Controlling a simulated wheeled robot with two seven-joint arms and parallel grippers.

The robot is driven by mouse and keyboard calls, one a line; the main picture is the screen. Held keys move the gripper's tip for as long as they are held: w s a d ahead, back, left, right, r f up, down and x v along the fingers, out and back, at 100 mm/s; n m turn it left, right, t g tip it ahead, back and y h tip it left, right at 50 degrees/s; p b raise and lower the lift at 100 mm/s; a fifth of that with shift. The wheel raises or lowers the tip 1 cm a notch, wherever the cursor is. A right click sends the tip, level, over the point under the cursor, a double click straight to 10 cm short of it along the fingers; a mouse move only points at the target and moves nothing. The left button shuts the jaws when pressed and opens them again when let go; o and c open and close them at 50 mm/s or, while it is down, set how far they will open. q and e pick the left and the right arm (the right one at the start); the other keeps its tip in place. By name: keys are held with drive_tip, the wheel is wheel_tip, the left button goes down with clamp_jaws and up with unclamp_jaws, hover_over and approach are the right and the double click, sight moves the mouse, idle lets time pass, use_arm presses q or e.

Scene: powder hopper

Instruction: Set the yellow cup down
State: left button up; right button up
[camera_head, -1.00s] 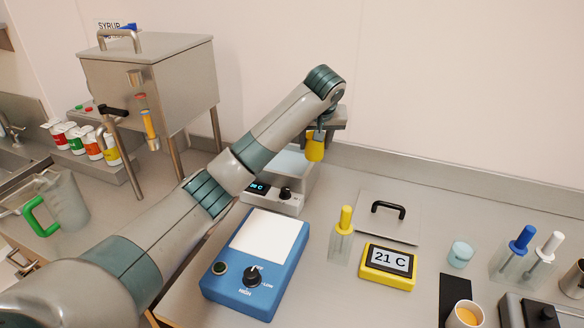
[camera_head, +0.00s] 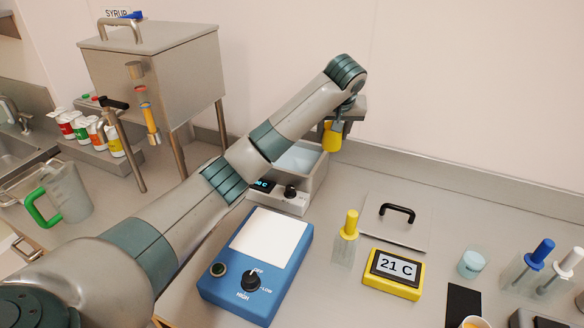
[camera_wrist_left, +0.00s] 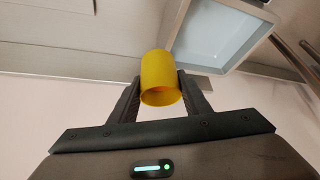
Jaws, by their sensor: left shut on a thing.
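The yellow cup (camera_head: 332,137) is held by my left gripper (camera_head: 335,122), above the right back side of the water bath. In the left wrist view the yellow cup (camera_wrist_left: 160,78) sits between the two dark fingers of my left gripper (camera_wrist_left: 160,88), which press on its sides. The cup's open end faces the camera. The cup is apart from the bath basin (camera_wrist_left: 212,38), which shows beyond it. My right gripper is not in view.
The water bath (camera_head: 292,198) with a small display stands behind a blue hotplate (camera_head: 258,262). To the right are a yellow-handled tool in a clear holder (camera_head: 346,245), a yellow thermometer (camera_head: 394,276) reading 21 C, a lid with a black handle (camera_head: 385,235) and a pale blue cup (camera_head: 472,263).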

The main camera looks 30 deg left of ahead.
use_arm(q)
drive_tip(key=s+a+f+p, duration=0.1)
drive_tip(key=a+f, duration=0.1)
drive_tip(key=a, duration=0.1)
drive_tip(key=a+f+p, duration=0.2)
drive_tip(key=a, duration=0.2)
drive_tip(key=s+a+f+p, duration=0.1)
drive_tip(key=a+f, duration=0.1)
drive_tip(key=a, duration=0.2)
drive_tip(key=shift+s+a+f, duration=0.1)
drive_tip(key=shift+s+f, duration=0.25)
drive_tip(key=shift+f, duration=0.05)
drive_tip(key=shift+f, duration=0.1)
drive_tip(key=shift+f+p, duration=0.95)
drive_tip(key=shift+f, duration=1)
drive_tip(key=shift+f, duration=0.1)
